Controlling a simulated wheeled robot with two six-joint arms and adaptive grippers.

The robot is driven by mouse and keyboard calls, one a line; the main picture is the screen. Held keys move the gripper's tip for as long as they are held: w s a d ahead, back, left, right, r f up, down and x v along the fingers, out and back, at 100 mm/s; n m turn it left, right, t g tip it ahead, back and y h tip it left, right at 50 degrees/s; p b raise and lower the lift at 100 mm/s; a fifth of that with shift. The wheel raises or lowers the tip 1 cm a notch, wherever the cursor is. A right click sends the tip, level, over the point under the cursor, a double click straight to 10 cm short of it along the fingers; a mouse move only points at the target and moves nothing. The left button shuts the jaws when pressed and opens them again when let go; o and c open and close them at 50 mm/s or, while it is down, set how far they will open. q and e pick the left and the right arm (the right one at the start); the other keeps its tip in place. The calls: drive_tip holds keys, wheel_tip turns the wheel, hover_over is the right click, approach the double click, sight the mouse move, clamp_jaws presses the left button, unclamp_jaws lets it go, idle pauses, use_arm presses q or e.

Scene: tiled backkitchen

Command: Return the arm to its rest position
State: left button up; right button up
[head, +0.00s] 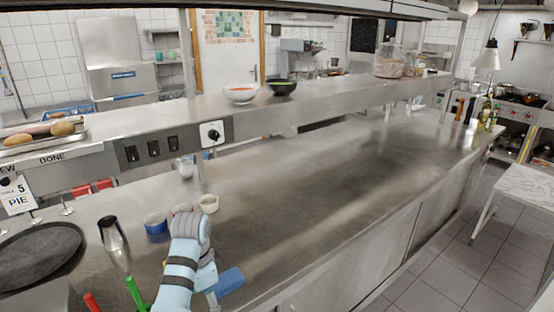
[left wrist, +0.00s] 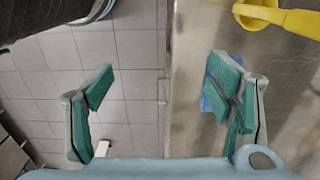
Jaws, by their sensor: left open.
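My left arm comes in at the bottom of the head view, bent over the counter's front edge. Its gripper is hidden or too unclear to tell there. In the left wrist view my left gripper (left wrist: 165,92) is wide open and empty, its green-padded fingers far apart. Between the fingers lie floor tiles and the steel counter's edge. The right finger partly covers a blue flat thing (left wrist: 211,88); it also shows beside my arm in the head view (head: 229,281). My right gripper is not in view.
A yellow scoop-like tool (left wrist: 275,16) lies on the counter (head: 310,190). A blue tub (head: 156,228), a cream cup (head: 208,204), a steel cup (head: 111,234) and a dark round pan (head: 40,256) stand near my arm. A raised shelf (head: 300,104) runs behind.

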use_arm(q)
drive_tip(key=s+a+f+n+t, duration=0.1)
drive_tip(key=s+a+f+n, duration=0.2)
drive_tip(key=s+f, duration=0.3)
drive_tip(key=s+a+f+n+t, duration=0.1)
drive_tip(key=s+a+f+n, duration=0.2)
drive_tip(key=s+f, duration=0.35)
drive_tip(key=s+a+r+n+t+y, duration=0.1)
drive_tip(key=s+n, duration=0.1)
drive_tip(key=s, duration=0.7)
drive_tip(key=s+a+r+n+t, duration=0.1)
drive_tip(key=s+r+n, duration=0.1)
drive_tip(key=s, duration=0.6)
wheel_tip(320, 180, down, 21)
drive_tip(key=a+g+b, duration=0.1)
drive_tip(key=g+b, duration=0.1)
drive_tip(key=b, duration=0.1)
drive_tip(key=s+a+f+b, duration=0.1)
drive_tip(key=s+f+b, duration=0.2)
drive_tip(key=s+f, duration=1.2)
wheel_tip(320, 180, down, 2)
drive_tip(key=shift+s+f+g, duration=0.25)
drive_tip(key=shift+g, duration=0.15)
use_arm(e)
drive_tip(key=f, duration=0.4)
drive_tip(key=w+f, duration=0.1)
drive_tip(key=f, duration=0.1)
use_arm(q)
drive_tip(key=shift+a, duration=0.1)
